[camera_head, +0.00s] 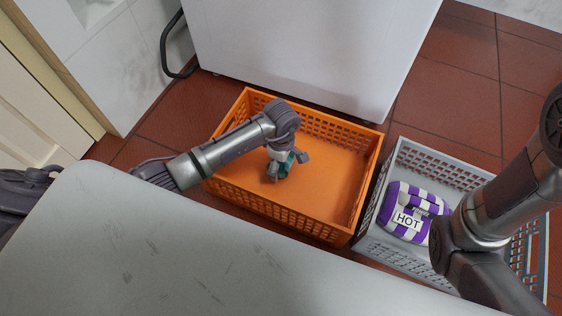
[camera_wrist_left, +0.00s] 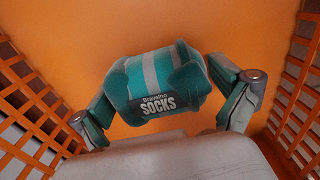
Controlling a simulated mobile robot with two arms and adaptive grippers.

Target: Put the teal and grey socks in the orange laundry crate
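The teal and grey socks (camera_wrist_left: 155,85) are a rolled bundle with a dark "SOCKS" label. In the left wrist view they are between the spread fingers of my left gripper (camera_wrist_left: 160,105), with gaps showing at the sides. In the head view my left gripper (camera_head: 287,163) points down inside the orange laundry crate (camera_head: 335,180). A teal bit of the socks (camera_head: 272,170) shows beside it, partly hidden by the gripper. Whether the socks touch the crate floor is hard to tell. My right gripper is out of view; only my right arm shows.
A pale worktop (camera_head: 150,250) spans the front. A white appliance (camera_head: 310,45) stands behind the crates. Red tiled floor shows around them.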

